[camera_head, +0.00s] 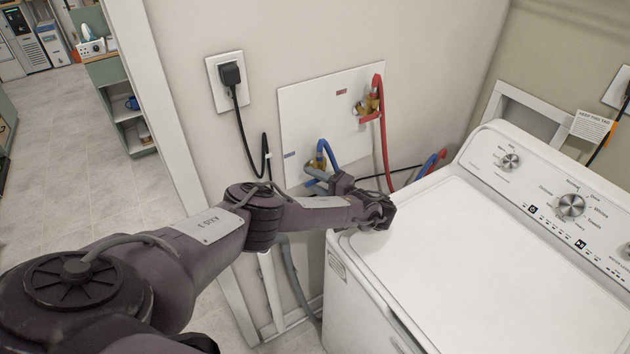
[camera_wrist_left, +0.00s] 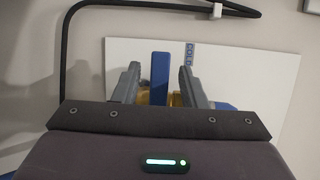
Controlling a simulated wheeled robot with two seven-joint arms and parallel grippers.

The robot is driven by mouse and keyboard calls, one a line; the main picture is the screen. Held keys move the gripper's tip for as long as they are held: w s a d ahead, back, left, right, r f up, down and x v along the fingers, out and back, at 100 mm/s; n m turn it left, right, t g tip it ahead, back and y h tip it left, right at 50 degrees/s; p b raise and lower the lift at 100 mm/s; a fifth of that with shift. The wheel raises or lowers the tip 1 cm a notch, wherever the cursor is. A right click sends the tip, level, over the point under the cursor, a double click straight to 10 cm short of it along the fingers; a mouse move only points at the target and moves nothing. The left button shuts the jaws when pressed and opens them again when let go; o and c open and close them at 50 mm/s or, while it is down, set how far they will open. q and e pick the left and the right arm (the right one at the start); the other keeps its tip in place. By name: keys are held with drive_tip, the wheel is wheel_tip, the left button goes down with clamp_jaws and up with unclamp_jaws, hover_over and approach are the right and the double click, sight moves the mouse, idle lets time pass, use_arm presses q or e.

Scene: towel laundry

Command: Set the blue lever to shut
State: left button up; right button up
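The blue lever (camera_wrist_left: 160,78) is a flat blue bar in the left wrist view, pointing up in that picture, in front of the white wall plate. Brass fittings show low behind it. My left gripper (camera_head: 318,178) reaches the wall plate at its lower blue-hose valve in the head view. Its two grey fingers stand one on each side of the lever in the left wrist view, with a visible gap on both sides, so it is open around the lever. In the head view I cannot make out the lever clearly behind the gripper. My right gripper is not in view.
The white wall plate (camera_head: 300,110) also carries a brass valve with a red hose (camera_head: 383,140) at upper right. A black cord hangs from the outlet (camera_head: 228,80) at left. The white washer (camera_head: 480,250) stands close under and right of my left wrist.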

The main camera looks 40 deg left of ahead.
use_arm(q)
drive_tip(key=shift+d+f, duration=0.1)
drive_tip(key=shift+d, duration=0.15)
drive_tip(key=shift+d+f+b, duration=0.1)
drive_tip(key=shift+d+b, duration=0.6)
drive_tip(key=shift+d, duration=0.55)
drive_tip(key=p, duration=0.2)
approach(316, 182)
drive_tip(key=a, duration=0.2)
drive_tip(key=shift+a, duration=0.25)
